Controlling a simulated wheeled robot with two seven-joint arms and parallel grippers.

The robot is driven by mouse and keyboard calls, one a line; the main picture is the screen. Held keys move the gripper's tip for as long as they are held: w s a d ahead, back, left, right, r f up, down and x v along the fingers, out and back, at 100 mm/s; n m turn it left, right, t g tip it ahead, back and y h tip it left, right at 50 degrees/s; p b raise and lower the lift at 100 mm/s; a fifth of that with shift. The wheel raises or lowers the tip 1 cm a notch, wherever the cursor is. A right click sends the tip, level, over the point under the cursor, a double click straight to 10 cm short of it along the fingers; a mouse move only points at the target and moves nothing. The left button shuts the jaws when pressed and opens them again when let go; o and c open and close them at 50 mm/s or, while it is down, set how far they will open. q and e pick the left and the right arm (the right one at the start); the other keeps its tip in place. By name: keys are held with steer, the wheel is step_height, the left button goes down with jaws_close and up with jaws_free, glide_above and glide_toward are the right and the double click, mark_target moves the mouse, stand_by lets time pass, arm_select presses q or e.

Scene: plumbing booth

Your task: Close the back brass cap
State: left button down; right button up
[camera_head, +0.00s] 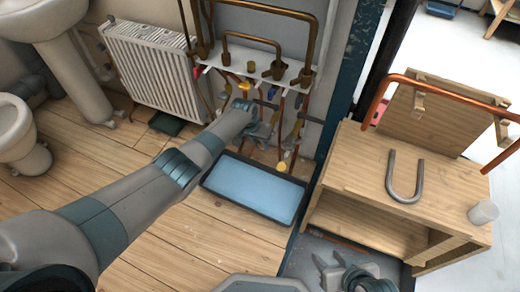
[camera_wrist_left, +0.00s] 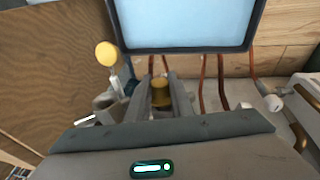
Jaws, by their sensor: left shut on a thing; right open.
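My left arm reaches from the left to the pipework below the white shelf. My left gripper (camera_head: 268,124) is in among the pipes and valves there. In the left wrist view, its two fingers (camera_wrist_left: 162,97) are shut on a small brass cap (camera_wrist_left: 161,91), one finger on each side. The fingers cover part of the cap, and I cannot make it out in the head view. My right gripper (camera_head: 340,274) is low in the head view, open and empty, above the floor beside the wooden bench.
A blue tray (camera_head: 255,190) lies on the floor below the pipes. The white shelf (camera_head: 268,70) carries brown pipes (camera_head: 250,38). A radiator (camera_head: 152,65) stands left. The wooden bench (camera_head: 350,165) on the right holds a grey U-shaped pipe (camera_head: 391,183) and a white cup (camera_head: 483,212).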

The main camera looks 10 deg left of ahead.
arm_select(q)
steer(key=shift+w+d+g+b, duration=0.1)
steer(key=shift+w+g+b, duration=0.15)
steer(key=shift+b, duration=0.25)
steer(key=shift+r+g+b, duration=0.1)
steer(key=shift+g+b, duration=0.25)
arm_select(e)
steer(key=shift+w+a+r+t+y, duration=0.15)
steer(key=shift+w+a+t+y, duration=0.1)
steer(key=shift+a, duration=0.2)
steer(key=shift+w+a+r+t+y, duration=0.15)
steer(key=shift+w+a+t, duration=0.15)
steer(key=shift+a, duration=0.2)
steer(key=shift+w+a+r+t+y, duration=0.15)
steer(key=shift+w+a+t+y, duration=0.1)
steer(key=shift+a, duration=0.2)
arm_select(q)
steer(key=c, duration=1.6)
jaws_free()
steer(key=shift+o, duration=0.2)
steer(key=shift+r, duration=0.1)
